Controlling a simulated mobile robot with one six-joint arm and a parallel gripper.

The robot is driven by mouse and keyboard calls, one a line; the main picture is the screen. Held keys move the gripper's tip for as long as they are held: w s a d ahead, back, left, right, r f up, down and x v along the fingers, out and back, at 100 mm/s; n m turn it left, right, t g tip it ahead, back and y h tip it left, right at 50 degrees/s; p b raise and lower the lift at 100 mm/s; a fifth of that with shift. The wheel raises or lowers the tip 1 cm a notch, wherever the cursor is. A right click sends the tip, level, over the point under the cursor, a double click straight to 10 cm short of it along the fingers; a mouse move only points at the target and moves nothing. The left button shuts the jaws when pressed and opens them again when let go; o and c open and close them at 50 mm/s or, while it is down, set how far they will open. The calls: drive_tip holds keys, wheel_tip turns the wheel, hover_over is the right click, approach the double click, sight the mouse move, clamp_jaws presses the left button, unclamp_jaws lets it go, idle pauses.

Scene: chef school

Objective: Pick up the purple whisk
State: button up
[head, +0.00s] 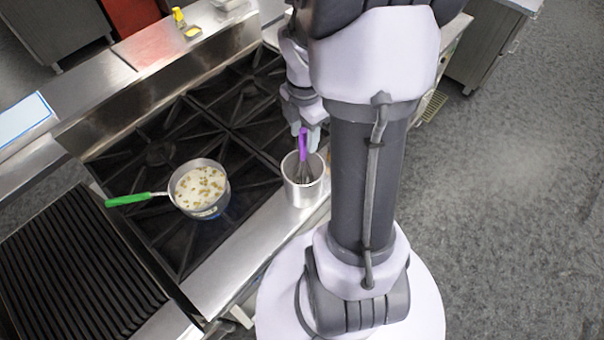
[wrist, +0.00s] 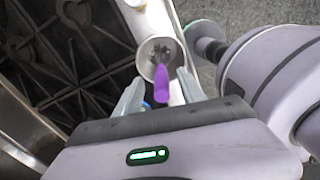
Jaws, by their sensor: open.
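The purple whisk (head: 304,150) stands in a metal container (head: 302,193) on the steel front edge of the stove, its purple handle up and its dark wires inside the container. In the wrist view the whisk's handle (wrist: 161,84) points toward the camera, between the two fingers of my gripper (wrist: 158,90). My gripper (head: 306,136) is open, with a finger on each side of the handle's upper part. I cannot tell whether a finger touches it. The container (wrist: 158,50) also shows in the wrist view beyond the fingers.
A pot (head: 200,188) with a green handle (head: 130,199) and pale contents sits on the burner grates left of the container. A ridged dark grill (head: 70,275) lies at the lower left. A yellow-capped bottle (head: 179,18) stands on the back ledge. Open floor (head: 520,190) lies to the right.

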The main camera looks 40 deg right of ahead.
sight(303, 149)
drive_tip(key=f, duration=0.2)
drive_tip(key=f+b, duration=0.1)
drive_tip(key=f, duration=0.2)
drive_tip(key=shift+a+f, duration=0.2)
drive_tip(key=shift+f, duration=0.15)
clamp_jaws()
drive_tip(key=shift+r, duration=0.1)
